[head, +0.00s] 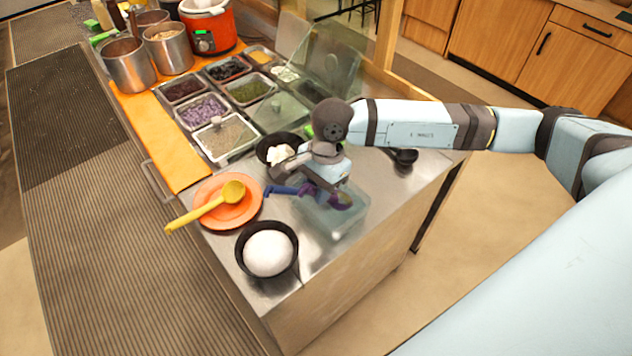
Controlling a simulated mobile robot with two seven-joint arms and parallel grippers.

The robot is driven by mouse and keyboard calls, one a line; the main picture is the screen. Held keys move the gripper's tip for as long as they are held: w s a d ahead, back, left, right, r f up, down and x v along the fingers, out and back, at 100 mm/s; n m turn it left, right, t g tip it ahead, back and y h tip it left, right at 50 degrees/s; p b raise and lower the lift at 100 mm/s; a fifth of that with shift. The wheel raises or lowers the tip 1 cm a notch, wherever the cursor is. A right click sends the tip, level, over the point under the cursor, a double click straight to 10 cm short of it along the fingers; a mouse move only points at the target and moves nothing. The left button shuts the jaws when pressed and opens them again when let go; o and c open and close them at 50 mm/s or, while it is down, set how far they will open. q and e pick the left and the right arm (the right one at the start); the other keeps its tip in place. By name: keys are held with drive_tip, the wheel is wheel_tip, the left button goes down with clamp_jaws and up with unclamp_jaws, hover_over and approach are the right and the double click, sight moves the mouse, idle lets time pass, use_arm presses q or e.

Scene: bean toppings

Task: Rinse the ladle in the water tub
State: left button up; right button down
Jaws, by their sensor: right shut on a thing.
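The water tub (352,222) is a clear, see-through box at the front right of the steel counter. My right gripper (322,190) reaches in from the right and is low over the tub, shut on the ladle (283,190). The ladle's blue handle points left, out past the tub's left side. A dark purple rounded part shows at the tub beneath the gripper, probably the ladle's bowl. I cannot tell how deep it sits in the water. My left gripper is not in view.
A yellow ladle (205,207) rests on an orange plate (245,213). A black bowl (242,262) with a white mound stands at the front. Another black bowl (264,150) is behind my gripper. A black ladle (404,156) lies right. Topping trays (238,152) fill the back.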

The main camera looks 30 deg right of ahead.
drive_tip(key=shift+s+a+f+t+h+b, duration=0.1)
drive_tip(key=shift+a+f+h+b, duration=0.25)
drive_tip(key=shift+f, duration=0.55)
drive_tip(key=shift+s+a+f+t+h+b, duration=0.1)
drive_tip(key=shift+a+f+h+b, duration=0.25)
drive_tip(key=shift+f, duration=0.55)
drive_tip(key=shift+s+a+f+t+h+b, duration=0.1)
drive_tip(key=shift+a+f+h+b, duration=0.25)
drive_tip(key=shift+f, duration=0.55)
drive_tip(key=shift+d, duration=0.1)
